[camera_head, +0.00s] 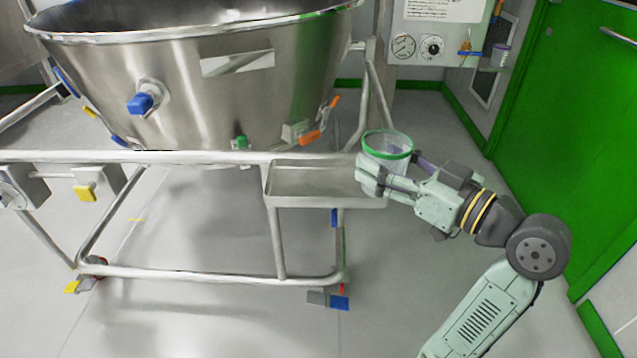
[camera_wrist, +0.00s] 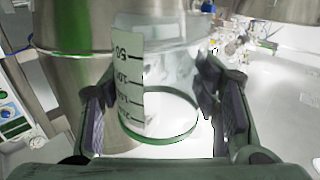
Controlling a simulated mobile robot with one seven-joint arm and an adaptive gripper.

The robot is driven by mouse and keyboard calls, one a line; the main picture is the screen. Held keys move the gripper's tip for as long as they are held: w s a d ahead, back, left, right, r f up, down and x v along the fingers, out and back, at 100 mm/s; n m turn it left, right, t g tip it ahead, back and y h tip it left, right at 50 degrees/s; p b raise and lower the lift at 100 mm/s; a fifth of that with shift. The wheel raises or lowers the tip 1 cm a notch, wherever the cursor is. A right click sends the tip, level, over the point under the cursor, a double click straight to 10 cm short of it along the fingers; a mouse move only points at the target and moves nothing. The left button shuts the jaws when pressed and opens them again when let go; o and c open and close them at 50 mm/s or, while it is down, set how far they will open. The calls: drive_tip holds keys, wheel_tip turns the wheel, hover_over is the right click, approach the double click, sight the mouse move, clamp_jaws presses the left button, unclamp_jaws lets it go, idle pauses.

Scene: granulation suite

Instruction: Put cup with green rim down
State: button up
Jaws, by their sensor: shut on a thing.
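The clear cup with the green rim (camera_head: 388,146) is held between the fingers of my gripper (camera_head: 381,176). It sits over the right end of a small metal tray (camera_head: 300,187) on the vessel's frame. I cannot tell whether the cup's base touches the tray. In the wrist view the cup (camera_wrist: 165,80) shows a scale label, with its green rim at the near end. The two dark finger pads of my gripper (camera_wrist: 160,115) stand on either side of it.
A large steel vessel (camera_head: 190,80) stands on a tubular frame (camera_head: 200,277) behind and left of the tray. A gauge panel (camera_head: 430,45) is at the back, and a green door (camera_head: 580,100) is at the right. The floor in front is clear.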

drive_tip(key=w+a+f, duration=0.3)
drive_tip(key=w+a, duration=0.2)
drive_tip(key=w+a+f, duration=0.2)
drive_tip(key=shift+w+a+f, duration=0.2)
drive_tip(key=shift+a+f, duration=0.1)
drive_tip(key=shift+a, duration=0.05)
drive_tip(key=shift+w+a+f, duration=0.85)
drive_tip(key=shift+a+f, duration=0.05)
drive_tip(key=shift+f, duration=0.1)
drive_tip(key=shift+f, duration=0.2)
drive_tip(key=o, duration=1)
drive_tip(key=shift+r, duration=0.1)
drive_tip(key=shift+o, duration=0.2)
drive_tip(key=shift+r, duration=0.1)
drive_tip(key=shift+d, duration=0.1)
